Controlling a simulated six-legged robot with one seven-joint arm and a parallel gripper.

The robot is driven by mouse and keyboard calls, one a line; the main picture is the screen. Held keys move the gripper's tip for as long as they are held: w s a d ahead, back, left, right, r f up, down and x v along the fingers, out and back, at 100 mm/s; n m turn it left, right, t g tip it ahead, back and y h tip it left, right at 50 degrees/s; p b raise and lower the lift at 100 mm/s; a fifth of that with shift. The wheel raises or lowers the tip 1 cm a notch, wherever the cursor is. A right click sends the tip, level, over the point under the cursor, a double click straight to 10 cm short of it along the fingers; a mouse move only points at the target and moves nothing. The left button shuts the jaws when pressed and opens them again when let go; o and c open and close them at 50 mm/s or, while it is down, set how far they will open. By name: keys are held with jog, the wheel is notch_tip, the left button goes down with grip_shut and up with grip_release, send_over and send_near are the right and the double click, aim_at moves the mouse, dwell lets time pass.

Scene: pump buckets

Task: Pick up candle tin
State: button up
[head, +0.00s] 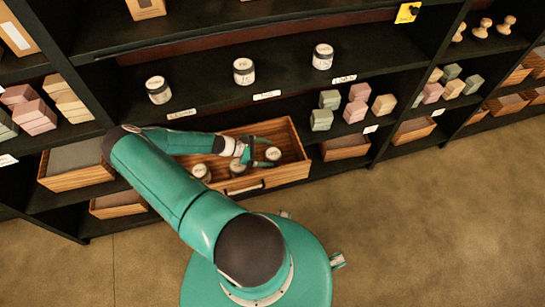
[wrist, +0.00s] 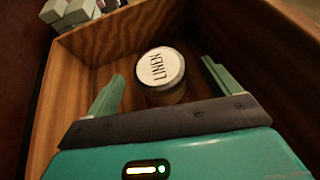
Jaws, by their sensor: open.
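A candle tin (wrist: 161,69) with a white lid reading "LINEN" stands upright in the wooden drawer in the wrist view. My gripper (wrist: 162,85) is open, with its two green fingers on either side of the tin and not closed on it. In the head view my gripper (head: 258,151) is inside the open drawer (head: 292,141), and a tin (head: 273,154) shows at its fingers.
Three tins, left (head: 158,90), middle (head: 244,71) and right (head: 323,56), stand on the shelf above. Stacked soap blocks (head: 355,104) sit to the right of the drawer. The drawer walls (wrist: 75,80) rise close around my gripper. Floor (head: 440,220) is clear at the right.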

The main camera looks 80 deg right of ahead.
aim_at(271, 153)
jog(key=x, duration=0.5)
jog(key=shift+s+d+f, duration=0.1)
jog(key=shift+d+f, duration=0.05)
jog(key=c, duration=1.1)
jog(key=shift+c, duration=0.2)
